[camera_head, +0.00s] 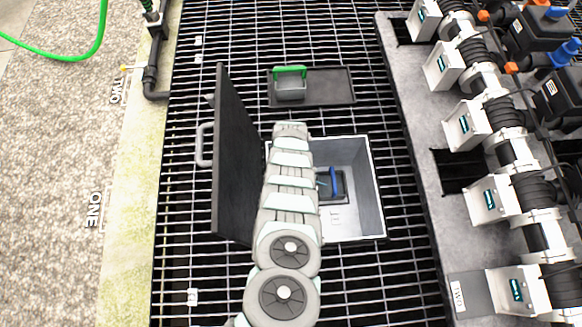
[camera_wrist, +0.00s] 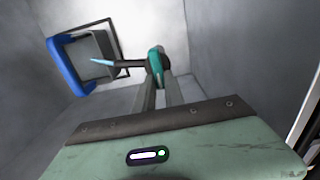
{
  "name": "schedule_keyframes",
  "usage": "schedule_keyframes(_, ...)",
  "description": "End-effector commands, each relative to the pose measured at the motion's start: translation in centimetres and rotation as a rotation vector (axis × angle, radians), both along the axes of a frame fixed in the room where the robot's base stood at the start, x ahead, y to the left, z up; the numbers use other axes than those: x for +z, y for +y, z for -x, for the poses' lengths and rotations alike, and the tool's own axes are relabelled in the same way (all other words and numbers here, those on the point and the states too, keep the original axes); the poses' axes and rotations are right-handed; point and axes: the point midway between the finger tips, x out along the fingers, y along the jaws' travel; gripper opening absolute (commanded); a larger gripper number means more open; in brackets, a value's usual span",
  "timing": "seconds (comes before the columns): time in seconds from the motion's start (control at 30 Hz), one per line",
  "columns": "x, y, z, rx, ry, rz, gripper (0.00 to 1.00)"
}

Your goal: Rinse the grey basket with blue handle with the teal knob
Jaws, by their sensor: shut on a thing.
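The grey basket (camera_wrist: 104,50) with its blue handle (camera_wrist: 68,68) is inside the open grey tote (camera_head: 369,190). In the head view the blue handle (camera_head: 334,182) shows just right of my arm. In the wrist view my gripper (camera_wrist: 157,78) is shut on the teal knob (camera_wrist: 154,62). A dark spout runs left from the knob, with a pale blue streak at its end pointing at the basket. The streak meets or overlaps the basket's edge in the picture; I cannot tell if it is running water. My arm hides the gripper in the head view.
The tote's dark lid (camera_head: 237,160) stands open at left. Behind the tote, a grey basket with green handle (camera_head: 290,88) sits on a black plate (camera_head: 333,86). A manifold of valves and pipes (camera_head: 487,195) lines the right. Open grating surrounds the tote.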

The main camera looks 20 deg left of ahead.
Motion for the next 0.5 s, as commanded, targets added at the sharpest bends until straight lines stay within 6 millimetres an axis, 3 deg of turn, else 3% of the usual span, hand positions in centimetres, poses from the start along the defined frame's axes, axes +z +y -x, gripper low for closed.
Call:
schedule_keyframes(0.27, -0.08, 0.0, 0.04, 0.002, 0.0, 0.0, 0.0)
schedule_keyframes(0.3, -0.08, 0.0, 0.04, 0.002, 0.0, 0.0, 0.15)
schedule_keyframes(0.5, -0.04, 0.01, 0.03, 0.001, 0.0, 0.0, 0.32)
